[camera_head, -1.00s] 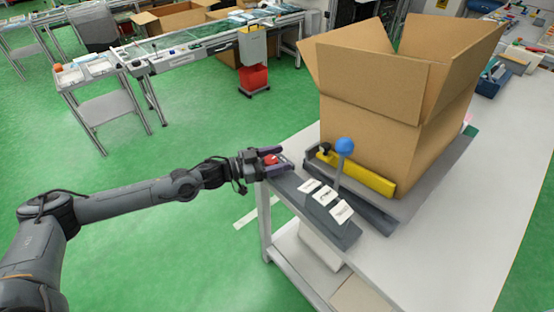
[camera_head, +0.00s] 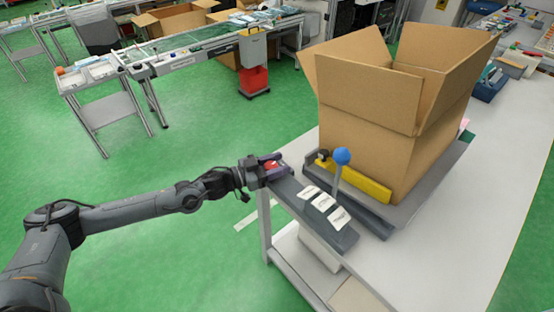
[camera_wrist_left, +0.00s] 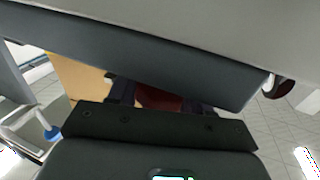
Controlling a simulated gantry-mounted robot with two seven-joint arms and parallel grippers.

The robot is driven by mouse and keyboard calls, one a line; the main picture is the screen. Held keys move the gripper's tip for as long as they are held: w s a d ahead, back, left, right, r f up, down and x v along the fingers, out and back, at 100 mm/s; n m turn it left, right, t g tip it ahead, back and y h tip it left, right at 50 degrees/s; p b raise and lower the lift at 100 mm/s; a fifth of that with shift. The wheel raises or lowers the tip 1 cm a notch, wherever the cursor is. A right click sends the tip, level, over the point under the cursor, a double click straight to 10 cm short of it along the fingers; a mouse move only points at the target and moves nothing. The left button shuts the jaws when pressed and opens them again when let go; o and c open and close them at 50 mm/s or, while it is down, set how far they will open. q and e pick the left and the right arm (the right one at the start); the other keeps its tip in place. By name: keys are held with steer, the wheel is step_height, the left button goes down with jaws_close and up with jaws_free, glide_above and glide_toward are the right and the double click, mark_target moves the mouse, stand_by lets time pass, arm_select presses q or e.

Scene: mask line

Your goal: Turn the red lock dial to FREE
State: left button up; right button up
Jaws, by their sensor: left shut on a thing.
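In the left wrist view a dark red patch of the dial (camera_wrist_left: 158,97) shows between the dark fingers; the rest is hidden. I cannot read the dial's setting or any FREE mark. My right gripper is in neither view.
A lever with a blue knob (camera_head: 342,156) stands upright on the fixture, beside white labels (camera_head: 324,201). Behind it are a yellow bar (camera_head: 362,184) and a large open cardboard box (camera_head: 377,120). The white table top (camera_head: 460,215) is bare at right.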

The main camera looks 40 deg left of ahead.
arm_select(q)
steer(key=n+y+p, duration=0.1)
steer(key=y+p, duration=0.1)
steer(key=n+t+y+p, duration=0.1)
steer(key=n+y+p, duration=0.1)
steer(key=y+p, duration=0.1)
steer(key=n+t+y+p, duration=0.1)
steer(key=n+y+p, duration=0.1)
steer(key=p, duration=0.1)
steer(key=shift+a+r+y, duration=0.25)
steer(key=shift+y, duration=0.15)
steer(key=n+y+p, duration=0.1)
steer(key=n+y, duration=0.1)
steer(key=y, duration=0.1)
steer(key=shift+a+f+p, duration=0.1)
steer(key=shift+a+p, duration=0.05)
steer(key=shift+p, duration=0.15)
steer(key=shift+a+f+n+g+y+p, duration=0.15)
steer(key=shift+n+g+y+p, duration=0.25)
steer(key=shift+n+y, duration=0.65)
steer(key=n+g+y, duration=0.1)
steer(key=n+y, duration=0.1)
steer(key=y, duration=0.2)
steer(key=shift+a+p, duration=0.2)
steer(key=shift+p, duration=0.15)
steer(key=shift+s+a+n+g+y, duration=0.1)
steer(key=shift+n+g+y, duration=0.45)
steer(key=shift+g+y, duration=0.1)
steer(key=o, duration=0.9)
steer(key=shift+a, duration=0.1)
